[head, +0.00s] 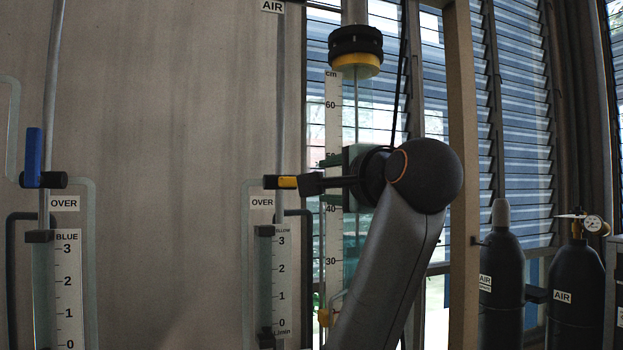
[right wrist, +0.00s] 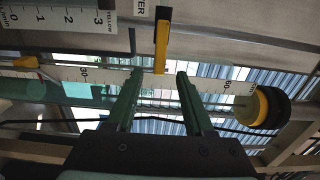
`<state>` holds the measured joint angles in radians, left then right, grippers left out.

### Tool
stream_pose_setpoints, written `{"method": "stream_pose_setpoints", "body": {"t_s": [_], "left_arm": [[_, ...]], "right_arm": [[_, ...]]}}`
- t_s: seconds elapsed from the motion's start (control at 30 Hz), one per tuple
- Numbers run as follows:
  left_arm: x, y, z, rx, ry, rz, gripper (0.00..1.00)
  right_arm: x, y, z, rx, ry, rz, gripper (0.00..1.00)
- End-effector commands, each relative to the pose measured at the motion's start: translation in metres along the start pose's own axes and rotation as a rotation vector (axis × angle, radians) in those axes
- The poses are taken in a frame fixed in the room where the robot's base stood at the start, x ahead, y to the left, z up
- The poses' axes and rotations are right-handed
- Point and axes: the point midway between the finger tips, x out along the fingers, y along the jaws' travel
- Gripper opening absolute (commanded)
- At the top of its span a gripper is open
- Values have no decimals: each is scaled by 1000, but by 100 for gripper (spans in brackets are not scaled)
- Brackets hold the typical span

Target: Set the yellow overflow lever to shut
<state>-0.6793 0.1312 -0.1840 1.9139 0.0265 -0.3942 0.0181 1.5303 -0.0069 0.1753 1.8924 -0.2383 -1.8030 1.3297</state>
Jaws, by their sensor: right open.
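The yellow overflow lever (head: 287,182) lies level in the head view, sticking out to the right from its black valve body (head: 269,182), just above the right OVER label (head: 262,202). In the right wrist view the yellow lever (right wrist: 161,45) points down toward my right gripper (right wrist: 158,74). The gripper is open, with one green finger on each side of the lever's tip and a visible gap to both. In the head view my arm partly hides the right gripper (head: 320,182). My left gripper is not in view.
A blue lever (head: 33,155) stands upright at the left above another OVER label (head: 64,203). A clear column with a cm scale (head: 333,110) stands right behind my right gripper. A wooden post (head: 462,150) and dark AIR cylinders (head: 501,280) are at the right.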

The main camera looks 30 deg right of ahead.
Motion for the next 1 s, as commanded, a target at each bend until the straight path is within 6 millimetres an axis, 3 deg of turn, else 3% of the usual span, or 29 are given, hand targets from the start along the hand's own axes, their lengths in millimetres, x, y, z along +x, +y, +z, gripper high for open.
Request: {"method": "stream_pose_setpoints", "body": {"t_s": [0.4,0.7,1.0], "left_arm": [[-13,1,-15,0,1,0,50],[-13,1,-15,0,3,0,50],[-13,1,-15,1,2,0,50]], "right_arm": [[60,-1,-1,-1,1,5,52],[59,0,0,0,0,0,52],[59,0,0,0,0,0,21]]}}
